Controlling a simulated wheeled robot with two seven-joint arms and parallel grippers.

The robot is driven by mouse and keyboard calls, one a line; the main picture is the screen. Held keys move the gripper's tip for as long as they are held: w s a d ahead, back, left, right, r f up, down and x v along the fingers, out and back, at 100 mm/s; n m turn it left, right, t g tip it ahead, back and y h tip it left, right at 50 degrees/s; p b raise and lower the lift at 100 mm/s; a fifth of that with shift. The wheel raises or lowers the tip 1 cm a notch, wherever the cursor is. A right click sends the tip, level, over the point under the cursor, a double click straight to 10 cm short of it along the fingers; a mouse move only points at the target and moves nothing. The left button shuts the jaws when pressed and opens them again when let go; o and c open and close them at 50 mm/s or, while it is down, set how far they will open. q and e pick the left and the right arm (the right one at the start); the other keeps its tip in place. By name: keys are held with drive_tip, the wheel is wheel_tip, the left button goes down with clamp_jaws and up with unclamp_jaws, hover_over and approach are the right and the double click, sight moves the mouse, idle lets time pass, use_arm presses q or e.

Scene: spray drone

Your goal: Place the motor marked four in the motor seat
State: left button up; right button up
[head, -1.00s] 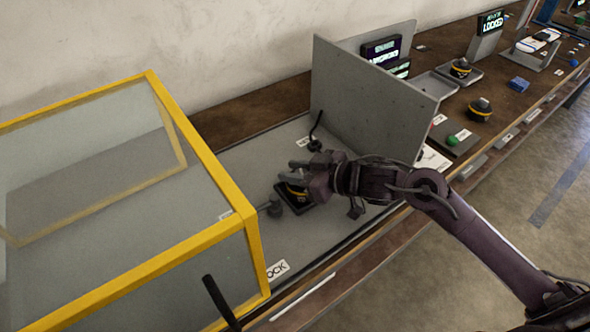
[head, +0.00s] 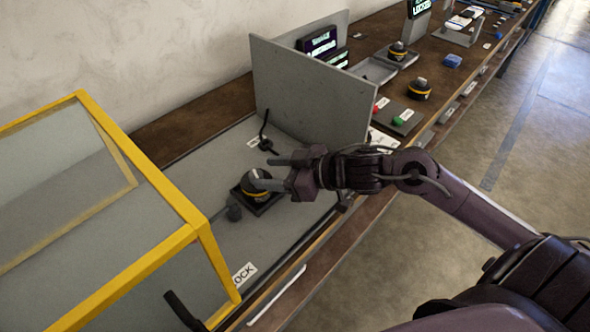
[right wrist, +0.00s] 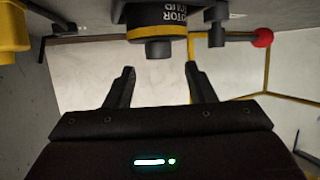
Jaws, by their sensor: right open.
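The motor (head: 257,185), dark with a yellow band and a pale top, stands upright in the black square seat (head: 268,206) on the grey bench plate. In the right wrist view the motor (right wrist: 163,14) shows at the top edge, partly cut off; its lettering reads "MOTOR" and seemingly "FOUR". My right gripper (head: 268,172) is open at the motor's right side in the head view. In the right wrist view its two fingers (right wrist: 160,80) are apart with nothing between them, and the motor is beyond the tips. My left gripper is not in view.
A yellow-framed clear case (head: 190,236) stands left of the seat. A grey upright panel (head: 310,95) stands behind it. Dark levers (head: 265,138) rise from the plate. Another yellow-banded motor (head: 419,89) sits further along the bench, past a green button (head: 398,121).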

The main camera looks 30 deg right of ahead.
drive_tip(key=shift+v, duration=2.8)
